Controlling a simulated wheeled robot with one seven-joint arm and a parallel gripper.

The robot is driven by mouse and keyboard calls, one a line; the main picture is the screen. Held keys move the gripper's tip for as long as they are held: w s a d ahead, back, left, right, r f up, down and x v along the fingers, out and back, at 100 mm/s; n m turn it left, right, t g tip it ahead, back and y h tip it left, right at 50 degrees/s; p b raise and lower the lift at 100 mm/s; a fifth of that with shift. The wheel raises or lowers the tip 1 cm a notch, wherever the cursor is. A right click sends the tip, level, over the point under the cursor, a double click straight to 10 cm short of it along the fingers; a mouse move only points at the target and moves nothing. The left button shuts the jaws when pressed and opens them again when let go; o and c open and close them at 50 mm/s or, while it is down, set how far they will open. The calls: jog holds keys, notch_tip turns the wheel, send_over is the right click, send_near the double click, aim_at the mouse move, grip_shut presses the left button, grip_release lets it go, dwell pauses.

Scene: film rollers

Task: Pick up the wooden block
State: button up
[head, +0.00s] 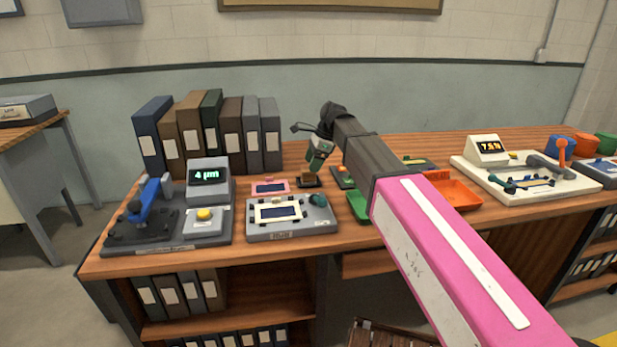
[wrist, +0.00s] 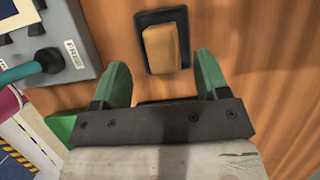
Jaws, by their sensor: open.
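The wooden block (wrist: 161,48) is a small tan block resting on a dark pad (wrist: 181,16) on the desk, seen in the wrist view just beyond and between my fingertips. In the head view the block (head: 309,176) is a small brown shape under my gripper (head: 314,164). My gripper also shows in the wrist view (wrist: 161,78), with two green fingers spread wide and nothing between them. The block lies ahead of the fingertips, apart from both.
A grey device with a screen and teal knob (head: 292,216) stands left of the block. A pink frame (head: 270,187) lies behind it. Binders (head: 207,135) stand at the back. A green tray (head: 358,205) and an orange tray (head: 457,192) are to the right.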

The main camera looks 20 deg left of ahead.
aim_at(308, 172)
jog(key=x, duration=0.5)
jog(key=shift+w+d, duration=0.1)
jog(key=shift+w, duration=0.1)
jog(key=c, duration=1)
jog(key=shift+r, duration=0.5)
jog(key=r, duration=0.3)
jog(key=shift+s+a+r, duration=0.2)
jog(key=shift+s+r, duration=0.15)
jog(key=shift+s, duration=0.05)
jog(key=s+a+r, duration=0.2)
jog(key=s, duration=0.1)
jog(key=s+a+r, duration=0.1)
jog(key=s+r, duration=0.1)
jog(key=s, duration=0.1)
jog(key=s+a+r, duration=0.2)
jog(key=s, duration=0.1)
jog(key=shift+s+a+r, duration=0.1)
jog(key=shift+a+r, duration=0.05)
jog(key=shift+a, duration=0.15)
